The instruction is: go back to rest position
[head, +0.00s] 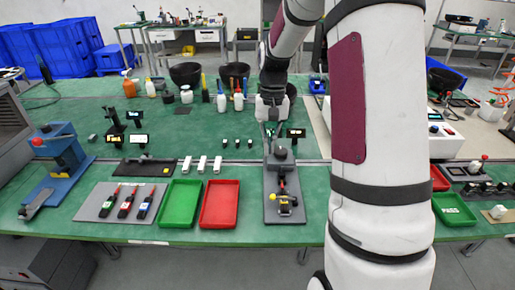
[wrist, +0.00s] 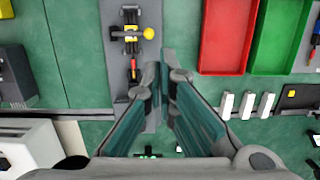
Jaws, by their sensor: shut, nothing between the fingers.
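My gripper (head: 271,133) hangs over the green table, pointing down near the back end of a grey plate (head: 271,212). In the wrist view the fingers of my gripper (wrist: 161,70) are close together with nothing held. The grey plate carries a black and yellow device and a red part, and it also shows in the wrist view (wrist: 117,35) beyond the fingertips. Whether the fingertips touch anything is unclear. My white arm hides part of the table at right.
A green tray (head: 180,203) and a red tray (head: 220,204) lie left of the plate. A mat (head: 95,204) with several pen-like devices and a blue press (head: 62,160) stand farther left. Bottles and black bowls (head: 186,73) stand at the back.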

